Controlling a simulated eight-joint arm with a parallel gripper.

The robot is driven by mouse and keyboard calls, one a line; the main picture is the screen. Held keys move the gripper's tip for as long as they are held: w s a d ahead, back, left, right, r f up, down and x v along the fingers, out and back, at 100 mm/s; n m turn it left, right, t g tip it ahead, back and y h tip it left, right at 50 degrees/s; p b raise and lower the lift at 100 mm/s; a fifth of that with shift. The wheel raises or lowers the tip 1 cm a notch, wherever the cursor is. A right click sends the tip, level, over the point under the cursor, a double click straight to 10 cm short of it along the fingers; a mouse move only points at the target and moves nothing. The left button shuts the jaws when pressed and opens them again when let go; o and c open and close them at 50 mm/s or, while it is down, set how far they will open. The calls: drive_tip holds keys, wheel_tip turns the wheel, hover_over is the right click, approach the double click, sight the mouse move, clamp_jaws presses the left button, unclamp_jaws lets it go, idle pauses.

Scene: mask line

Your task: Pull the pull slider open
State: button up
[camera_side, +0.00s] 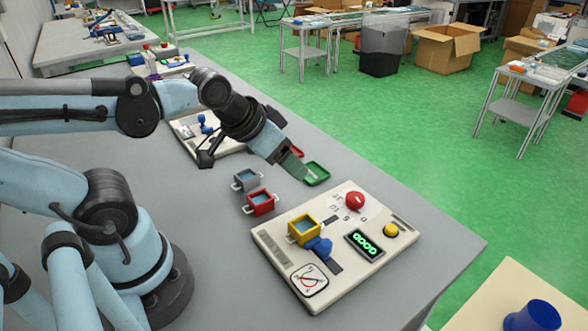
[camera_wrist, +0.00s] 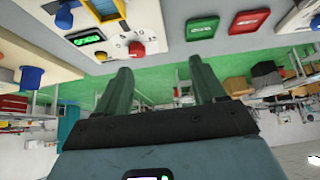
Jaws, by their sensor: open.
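A cream panel (camera_side: 365,268) lies on the grey table. On it a blue handle (camera_side: 319,247) sits at a dark slot; it looks like the pull slider, but I cannot tell how far it is pulled. The handle also shows at the upper left of the wrist view (camera_wrist: 64,18). My gripper (camera_side: 297,170) is behind the panel, above the table beside the green tray, well apart from the blue handle. In the wrist view my gripper (camera_wrist: 161,67) has its two green fingers spread, with nothing between them.
The panel also bears a yellow bin (camera_side: 304,230), red knob (camera_side: 355,201), yellow button (camera_side: 391,230), display (camera_side: 365,245) and dial (camera_side: 309,280). A red bin (camera_side: 261,202), grey bin (camera_side: 246,180) and green tray (camera_side: 317,174) stand nearby. Bare table lies left of the panel.

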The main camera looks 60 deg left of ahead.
sight(325, 242)
idle(0.4)
drive_tip(key=shift+d, duration=0.25)
drive_tip(key=c, duration=0.3)
drive_tip(key=s+d+m+g+h, duration=0.1)
drive_tip(key=d+m, duration=0.2)
drive_tip(key=s+d+r+m+g+h, duration=0.1)
drive_tip(key=d+m, duration=0.1)
drive_tip(key=m, duration=0.1)
drive_tip(key=s+d+m+g+h, duration=0.1)
drive_tip(key=d+m+g, duration=0.1)
drive_tip(key=d, duration=0.1)
drive_tip(key=shift+s+d+r+m, duration=0.25)
drive_tip(key=shift+d+r+m, duration=0.05)
drive_tip(key=shift+m, duration=0.1)
drive_tip(key=shift+c, duration=0.5)
drive_tip(key=shift+x, duration=6)
drive_tip(key=shift+s+d, duration=0.1)
clamp_jaws()
